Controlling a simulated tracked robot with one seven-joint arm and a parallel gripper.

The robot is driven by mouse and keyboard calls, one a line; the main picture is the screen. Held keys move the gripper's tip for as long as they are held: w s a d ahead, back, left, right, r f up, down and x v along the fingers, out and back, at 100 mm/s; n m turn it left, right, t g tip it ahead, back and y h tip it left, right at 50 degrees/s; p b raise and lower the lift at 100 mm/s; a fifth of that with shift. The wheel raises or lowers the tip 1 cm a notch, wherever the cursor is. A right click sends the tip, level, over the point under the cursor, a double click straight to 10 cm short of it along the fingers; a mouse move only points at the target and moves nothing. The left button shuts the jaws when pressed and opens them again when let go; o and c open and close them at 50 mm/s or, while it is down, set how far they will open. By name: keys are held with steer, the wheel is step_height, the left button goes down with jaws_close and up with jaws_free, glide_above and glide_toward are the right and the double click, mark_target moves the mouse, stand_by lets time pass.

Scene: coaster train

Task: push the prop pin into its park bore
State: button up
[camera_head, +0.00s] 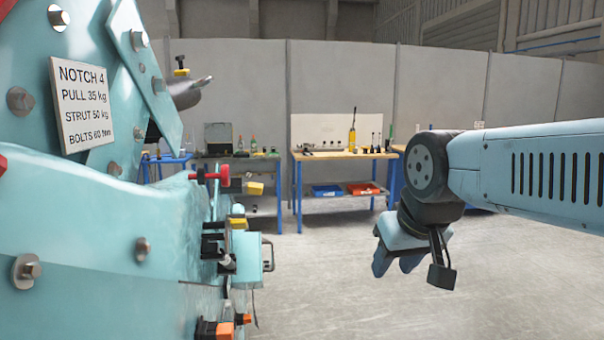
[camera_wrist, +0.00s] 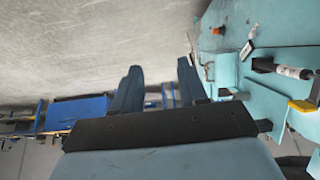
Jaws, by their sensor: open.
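My gripper (camera_head: 397,262) hangs at the right of centre in the head view, fingers pointing down, open and empty. The teal coaster train (camera_head: 95,235) fills the left of the head view, well apart from my gripper. A red-handled part (camera_head: 210,176) sticks out of its side. Below it are a black bracket with a grey rod (camera_head: 226,245) and yellow pieces. The wrist view shows a black and white cylinder (camera_wrist: 292,72) on the train. I cannot tell which part is the prop pin; no park bore is clearly visible.
An orange-and-black part (camera_head: 225,328) and a teal box with a handle (camera_head: 247,258) project from the train's side. Workbenches (camera_head: 345,155) with tools, blue and red bins stand at the back. The concrete floor (camera_head: 335,285) between train and gripper is clear.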

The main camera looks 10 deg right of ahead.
steer(key=shift+o, duration=0.6)
steer(key=m+y, duration=1.3)
steer(key=m, duration=0.2)
glide_toward(259, 186)
steer(key=shift+t, duration=0.3)
steer(key=x, duration=1)
steer(key=shift+s+a, duration=0.1)
steer(key=shift+s, duration=0.05)
jaws_close()
